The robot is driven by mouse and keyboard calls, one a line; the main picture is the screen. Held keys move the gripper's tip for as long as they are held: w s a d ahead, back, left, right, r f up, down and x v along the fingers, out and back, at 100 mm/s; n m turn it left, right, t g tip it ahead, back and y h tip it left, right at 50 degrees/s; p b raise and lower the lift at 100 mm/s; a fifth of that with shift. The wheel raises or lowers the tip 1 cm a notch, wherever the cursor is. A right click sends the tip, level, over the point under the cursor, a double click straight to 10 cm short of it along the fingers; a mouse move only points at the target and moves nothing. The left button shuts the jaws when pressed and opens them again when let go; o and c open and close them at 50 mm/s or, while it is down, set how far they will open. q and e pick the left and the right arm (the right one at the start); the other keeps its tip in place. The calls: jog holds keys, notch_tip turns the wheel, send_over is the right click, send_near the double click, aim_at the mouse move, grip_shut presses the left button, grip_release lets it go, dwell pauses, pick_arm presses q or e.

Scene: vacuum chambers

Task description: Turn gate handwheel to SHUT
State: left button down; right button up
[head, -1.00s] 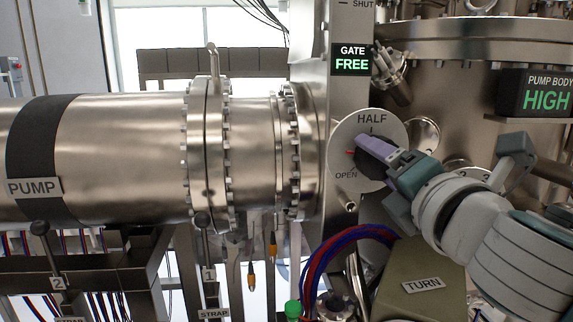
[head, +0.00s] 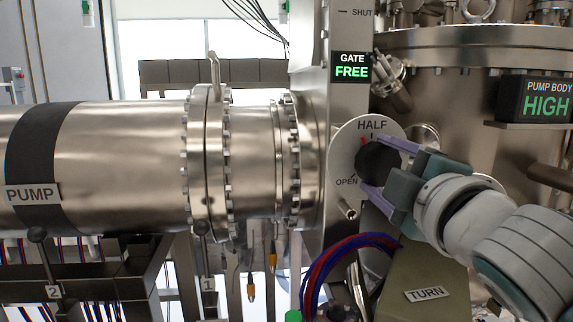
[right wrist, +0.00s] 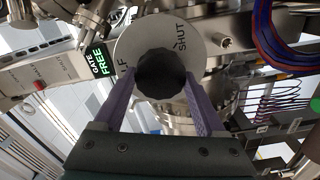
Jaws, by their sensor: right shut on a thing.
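The gate handwheel (head: 373,158) is a dark round knob on a pale dial plate (head: 345,131) marked HALF at the top and OPEN at lower left. A red pointer (head: 363,141) shows beside the knob, a little left of the HALF mark. My right gripper (head: 374,165) has its purple fingers on either side of the knob and is shut on it. In the right wrist view the handwheel (right wrist: 160,76) sits between both fingers, with SHUT lettered on the dial. My left gripper is not in view.
The GATE display (head: 351,67) reads FREE. The PUMP BODY display (head: 543,98) reads HIGH. A steel PUMP pipe (head: 120,160) fills the left. Red and blue cables (head: 325,265) and a TURN-labelled box (head: 425,280) lie below my right gripper.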

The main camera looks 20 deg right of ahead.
jog(key=m, duration=0.4)
jog(key=shift+d+r+m, duration=0.1)
jog(key=shift+m, duration=0.3)
jog(key=m+p, duration=0.1)
jog(key=m, duration=0.3)
jog(key=shift+m, duration=0.3)
jog(key=m+p, duration=0.1)
jog(key=m, duration=0.3)
jog(key=m+p, duration=0.1)
jog(key=m, duration=0.5)
jog(key=shift+d, duration=0.15)
jog(key=m+p, duration=0.1)
jog(key=m, duration=0.6)
jog(key=shift+p, duration=0.35)
jog(key=m, duration=0.6)
jog(key=shift+f, duration=0.2)
jog(key=shift+m, duration=0.3)
